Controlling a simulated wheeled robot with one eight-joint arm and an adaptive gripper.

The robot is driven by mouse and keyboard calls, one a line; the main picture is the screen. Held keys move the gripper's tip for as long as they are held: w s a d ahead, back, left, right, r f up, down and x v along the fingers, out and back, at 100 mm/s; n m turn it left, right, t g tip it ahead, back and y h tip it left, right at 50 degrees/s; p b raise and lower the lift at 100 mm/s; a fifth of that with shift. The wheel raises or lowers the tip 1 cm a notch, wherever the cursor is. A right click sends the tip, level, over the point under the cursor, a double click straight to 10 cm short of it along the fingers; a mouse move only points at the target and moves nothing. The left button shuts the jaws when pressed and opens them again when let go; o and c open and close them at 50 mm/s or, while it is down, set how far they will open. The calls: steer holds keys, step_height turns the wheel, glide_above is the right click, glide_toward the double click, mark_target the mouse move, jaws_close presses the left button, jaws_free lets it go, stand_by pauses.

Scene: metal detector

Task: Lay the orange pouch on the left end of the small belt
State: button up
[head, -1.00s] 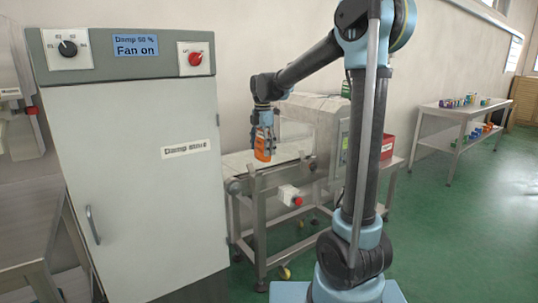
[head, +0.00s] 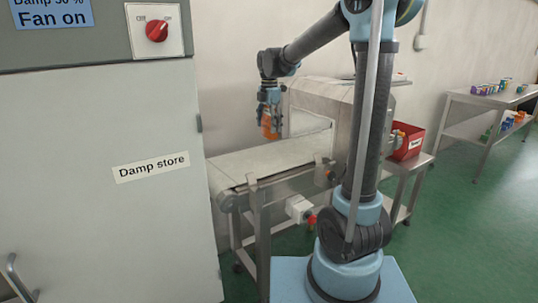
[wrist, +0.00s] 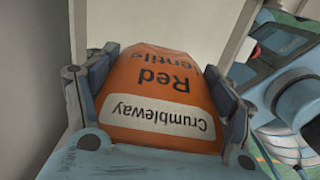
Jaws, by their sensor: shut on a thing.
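The orange pouch (head: 269,127) hangs in my gripper (head: 270,115) above the small belt (head: 255,160). In the wrist view the pouch (wrist: 165,85) sits between both fingers, its label reading "Red Lentils" and "Crumbleway" upside down. My gripper (wrist: 165,110) is shut on it. The pouch appears over the belt's far side, right of its left end, near the detector housing (head: 320,105). I cannot tell the exact gap between pouch and belt. The belt's left end (head: 222,183) is bare.
The grey damp store cabinet (head: 110,190) stands at the left, close to the belt's left end. A red bin (head: 409,143) stands on a stand right of the detector. A shelf with small packs (head: 478,100) is at the far right.

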steer(key=shift+w+f, duration=0.1)
steer(key=shift+w, duration=0.25)
steer(key=f, duration=0.4)
steer(key=shift+w+d+f, duration=0.15)
steer(key=shift+w+f, duration=0.05)
steer(key=shift+f, duration=0.1)
steer(key=shift+s+f, duration=0.15)
steer(key=shift+f, duration=2.45)
steer(key=o, duration=1.3)
steer(key=shift+c, duration=0.2)
steer(key=shift+r, duration=0.1)
